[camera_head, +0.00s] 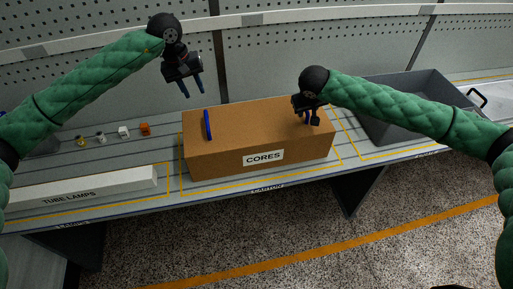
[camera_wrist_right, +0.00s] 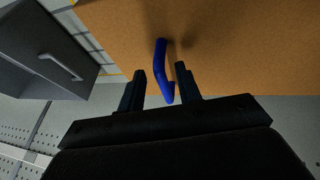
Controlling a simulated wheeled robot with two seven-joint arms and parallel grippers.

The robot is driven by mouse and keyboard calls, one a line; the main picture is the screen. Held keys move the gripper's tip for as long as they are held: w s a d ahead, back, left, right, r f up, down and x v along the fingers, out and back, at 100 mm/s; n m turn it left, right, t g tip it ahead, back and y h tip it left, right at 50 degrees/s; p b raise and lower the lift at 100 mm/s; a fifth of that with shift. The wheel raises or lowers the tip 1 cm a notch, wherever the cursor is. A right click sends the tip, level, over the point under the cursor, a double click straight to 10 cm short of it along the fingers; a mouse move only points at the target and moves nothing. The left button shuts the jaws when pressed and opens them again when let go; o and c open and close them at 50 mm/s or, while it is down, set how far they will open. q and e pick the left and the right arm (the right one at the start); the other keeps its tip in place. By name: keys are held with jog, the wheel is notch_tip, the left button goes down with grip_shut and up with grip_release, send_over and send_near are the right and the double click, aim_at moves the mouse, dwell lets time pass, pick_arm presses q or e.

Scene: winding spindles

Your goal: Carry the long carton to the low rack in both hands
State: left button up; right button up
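The long brown carton (camera_head: 225,155), labelled CORES, lies on the slatted grey bench (camera_head: 100,160). A blue handle (camera_head: 207,124) stands on its top near the left end. My left gripper (camera_head: 193,88) is open and empty, above and behind that handle, apart from it. My right gripper (camera_head: 310,118) is at the top of the carton's right end. In the right wrist view a second blue handle (camera_wrist_right: 161,70) sits between my right gripper's two open fingers (camera_wrist_right: 160,90), with a gap at each side. I cannot identify the low rack.
A long white TUBE LAMPS box (camera_head: 85,188) lies at the left front. Small parts, one an orange block (camera_head: 145,129), stand behind it. A grey bin (camera_head: 385,122) is right of the carton. A perforated wall (camera_head: 260,60) rises behind. Speckled floor (camera_head: 290,225) is open in front.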

jog(key=v, duration=1)
